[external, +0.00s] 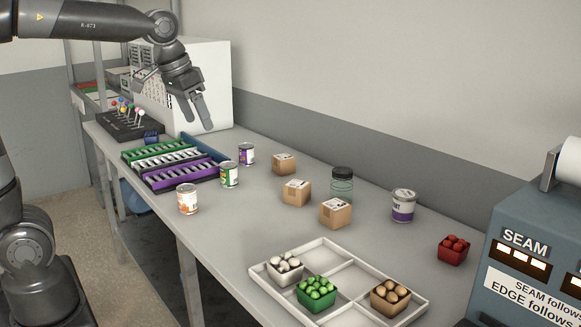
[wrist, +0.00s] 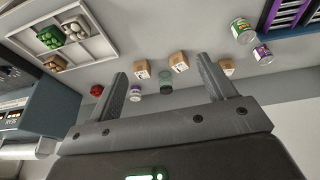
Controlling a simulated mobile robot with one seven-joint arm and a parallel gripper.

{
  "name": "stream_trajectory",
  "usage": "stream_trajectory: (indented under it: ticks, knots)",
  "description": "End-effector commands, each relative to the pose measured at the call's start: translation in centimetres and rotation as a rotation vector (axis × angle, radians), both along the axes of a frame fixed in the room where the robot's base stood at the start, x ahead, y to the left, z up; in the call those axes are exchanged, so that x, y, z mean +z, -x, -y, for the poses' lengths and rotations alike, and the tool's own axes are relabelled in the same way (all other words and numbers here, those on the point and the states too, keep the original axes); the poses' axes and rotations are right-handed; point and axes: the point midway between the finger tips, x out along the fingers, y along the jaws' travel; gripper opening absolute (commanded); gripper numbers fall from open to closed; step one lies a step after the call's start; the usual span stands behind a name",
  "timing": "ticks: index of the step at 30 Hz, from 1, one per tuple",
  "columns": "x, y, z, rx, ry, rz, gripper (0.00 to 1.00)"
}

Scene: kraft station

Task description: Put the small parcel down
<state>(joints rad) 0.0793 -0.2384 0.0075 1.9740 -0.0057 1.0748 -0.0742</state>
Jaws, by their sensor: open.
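Three small cardboard parcels with white labels stand on the grey bench. One parcel (external: 284,163) is farthest back, one (external: 296,193) is in the middle and one (external: 335,213) is nearest the tray. I cannot tell which is the small parcel of the task. The three also show in the wrist view, one at left (wrist: 142,69), one in the middle (wrist: 179,62) and one at right (wrist: 227,68). My gripper (external: 199,112) is open and empty, above the bench's far end, well apart from the parcels. Its fingers (wrist: 166,85) are spread in the wrist view.
A white divided tray (external: 262,272) holds baskets of white, green and brown items. A red basket (external: 453,250), a glass jar (external: 341,187) and several cans, one purple-labelled (external: 403,205), stand nearby. A coloured rack (external: 172,160) and a white box (external: 205,85) are at the far end. A blue-grey machine (external: 530,255) is at right.

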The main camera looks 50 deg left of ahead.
Motion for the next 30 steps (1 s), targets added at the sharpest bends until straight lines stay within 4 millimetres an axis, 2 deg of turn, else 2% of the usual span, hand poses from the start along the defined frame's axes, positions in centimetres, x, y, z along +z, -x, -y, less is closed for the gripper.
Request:
stream_trajectory:
  ticks: [1, 9, 15, 21, 30]
  knots:
    - [-0.2, 2.1, -0.5, 0.002, -0.002, 0.02, 0.76]
    - [-3.7, 11.2, -2.2, 0.003, -0.016, 0.106, 0.76]
    - [-6.5, 15.4, -2.8, 0.004, -0.026, 0.148, 0.76]
    - [-7.6, 16.6, -3.0, 0.003, -0.031, 0.162, 0.76]
    - [-7.6, 16.6, -3.0, 0.003, -0.031, 0.162, 0.76]
